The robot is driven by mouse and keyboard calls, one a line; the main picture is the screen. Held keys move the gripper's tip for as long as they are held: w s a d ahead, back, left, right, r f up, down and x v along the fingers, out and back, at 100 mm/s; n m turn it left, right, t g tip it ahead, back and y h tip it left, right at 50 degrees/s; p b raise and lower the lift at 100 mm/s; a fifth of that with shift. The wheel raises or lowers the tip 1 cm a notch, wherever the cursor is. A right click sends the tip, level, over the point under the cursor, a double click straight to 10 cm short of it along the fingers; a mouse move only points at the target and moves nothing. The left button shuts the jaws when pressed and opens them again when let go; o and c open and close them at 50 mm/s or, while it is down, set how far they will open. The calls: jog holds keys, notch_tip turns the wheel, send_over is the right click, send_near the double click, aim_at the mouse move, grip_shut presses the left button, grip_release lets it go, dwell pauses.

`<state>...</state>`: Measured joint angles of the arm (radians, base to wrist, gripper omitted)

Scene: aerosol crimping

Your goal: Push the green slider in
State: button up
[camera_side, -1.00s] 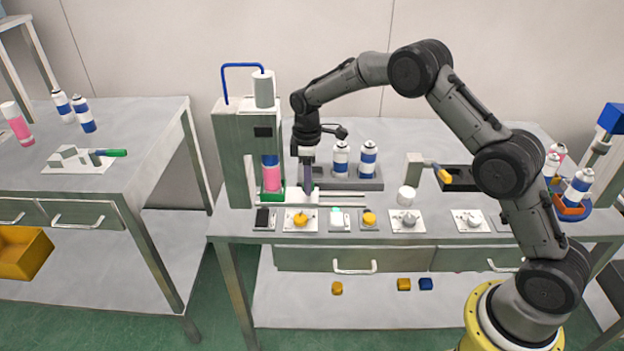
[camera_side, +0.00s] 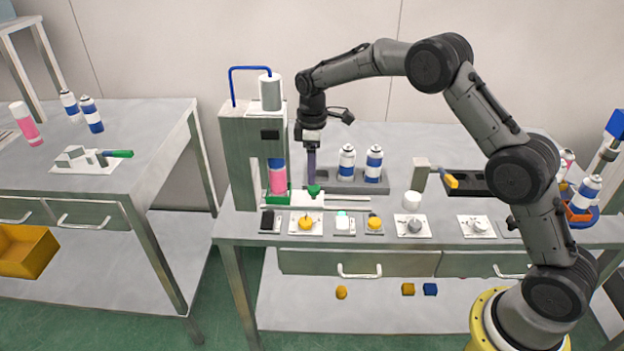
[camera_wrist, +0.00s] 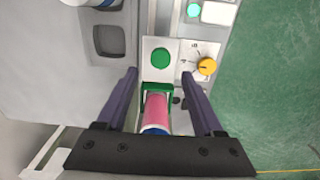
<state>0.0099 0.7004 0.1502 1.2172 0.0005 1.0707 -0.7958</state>
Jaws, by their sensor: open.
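The green slider shows as a green knob (camera_side: 314,190) on a white plate (camera_side: 305,200), joined to a green holder (camera_side: 276,196) at the base of the crimping machine (camera_side: 237,150). A pink and blue can (camera_side: 277,178) stands in the holder under the machine's head. In the wrist view the knob (camera_wrist: 160,57) lies just past my fingertips, with the green holder (camera_wrist: 157,88) and pink can (camera_wrist: 156,106) between the fingers in the picture. My gripper (camera_side: 312,181) points down just above the knob, open and empty; it also shows in the wrist view (camera_wrist: 160,78).
Two white and blue cans (camera_side: 347,163) stand in a grey rack (camera_side: 362,187) to the right of my gripper. A row of controls, including a yellow knob (camera_side: 306,223), lies along the front edge. A white cap (camera_side: 412,201) stands further right.

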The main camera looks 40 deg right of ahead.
notch_tip(320, 180, up, 9)
dwell(0.3)
jog(key=s+r+t, duration=0.2)
jog(key=s+r, duration=0.3)
jog(key=r, duration=0.3)
jog(key=s+r+t, duration=0.1)
jog(key=s+r, duration=0.4)
jog(key=r, duration=0.3)
jog(key=s+r+m+t, duration=0.2)
jog(key=s+r, duration=0.1)
jog(key=s, duration=1)
jog(key=s+f+m, duration=0.7)
jog(key=s+f, duration=0.4)
jog(key=s, duration=0.4)
jog(key=shift+s+a+f+t, duration=0.15)
jog(key=shift+a+f+t, duration=0.1)
jog(key=shift+f+t, duration=0.05)
